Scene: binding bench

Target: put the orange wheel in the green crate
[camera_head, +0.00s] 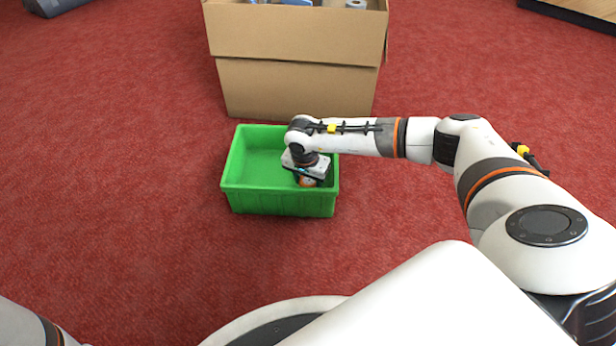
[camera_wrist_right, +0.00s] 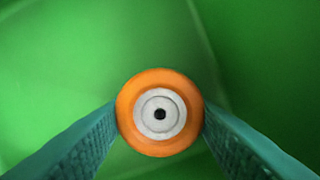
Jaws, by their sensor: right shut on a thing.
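The orange wheel (camera_wrist_right: 126,112) with a pale hub and a dark centre hole sits between the two fingers of my right gripper (camera_wrist_right: 160,118), which is shut on it. In the head view the right gripper (camera_head: 309,180) points down inside the right part of the green crate (camera_head: 236,190), and a bit of the wheel (camera_head: 307,183) shows under it. Green crate surface fills the background of the wrist view. I cannot tell whether the wheel touches the crate floor. My left gripper is out of view; only a piece of that arm shows at the lower left.
A large open cardboard box (camera_head: 296,88) with several items in it stands just behind the crate. The red carpet (camera_head: 120,170) is clear to the left. A dark object (camera_head: 50,6) lies at the far left. The left part of the crate is empty.

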